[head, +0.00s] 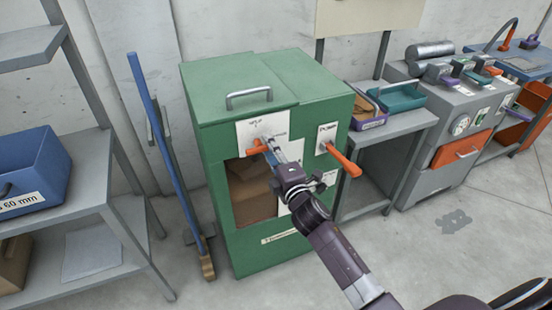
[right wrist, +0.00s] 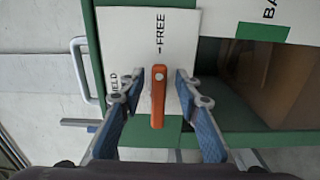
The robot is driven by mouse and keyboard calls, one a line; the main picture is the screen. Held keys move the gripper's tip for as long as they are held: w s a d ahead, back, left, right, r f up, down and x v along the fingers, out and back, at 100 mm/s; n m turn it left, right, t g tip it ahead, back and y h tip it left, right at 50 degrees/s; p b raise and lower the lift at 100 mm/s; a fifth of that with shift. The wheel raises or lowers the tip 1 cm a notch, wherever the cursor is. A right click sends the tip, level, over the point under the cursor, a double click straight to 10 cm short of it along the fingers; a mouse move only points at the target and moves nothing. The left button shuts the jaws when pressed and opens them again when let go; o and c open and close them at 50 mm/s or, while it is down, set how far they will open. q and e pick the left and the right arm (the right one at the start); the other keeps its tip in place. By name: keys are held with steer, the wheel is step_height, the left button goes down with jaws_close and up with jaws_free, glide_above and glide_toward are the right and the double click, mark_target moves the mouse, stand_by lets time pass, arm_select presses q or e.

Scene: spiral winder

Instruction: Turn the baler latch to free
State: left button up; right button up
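The green baler (head: 230,215) stands against the wall, with brown material behind its front opening. Its orange latch (head: 258,148) sits on a white plate at the upper front. In the right wrist view the latch (right wrist: 157,100) shows whole, its bar pointing down the picture from a pivot. On the plate (right wrist: 135,45), FREE is printed above the pivot and another word, partly hidden, to the left. My right gripper (right wrist: 157,92) is open, with one blue-padded finger on each side of the latch and gaps between. My left gripper is not in view.
A second orange lever (head: 345,160) is on the baler to the right. A grey handle (head: 249,97) is on its lid. A blue pole (head: 165,160) leans at its left, near a shelf (head: 95,165). A grey side table (head: 390,126) stands at the right.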

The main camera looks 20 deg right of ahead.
steer(key=s, duration=1.1)
steer(key=shift+s+d, duration=0.15)
steer(key=shift+d, duration=0.05)
steer(key=s+f+m+g, duration=0.3)
steer(key=s+f, duration=0.1)
steer(key=f, duration=0.8)
steer(key=s+f+m+g, duration=0.25)
steer(key=s+f, duration=0.25)
steer(key=f, duration=0.8)
steer(key=s+f+m+g, duration=0.2)
steer(key=s+f+g, duration=0.15)
steer(key=f, duration=0.85)
steer(key=s+f+m+g, duration=0.2)
steer(key=s+f, duration=0.5)
steer(key=s, duration=0.5)
steer(key=s+f+m+g, duration=0.3)
steer(key=s+f, duration=0.3)
steer(key=s, duration=0.6)
steer(key=s+f+m+g, duration=0.3)
steer(key=s+f, duration=0.4)
steer(key=s, duration=0.5)
steer(key=shift+d+f+h, duration=0.3)
steer(key=shift+d+f, duration=0.05)
steer(key=shift+d, duration=0.1)
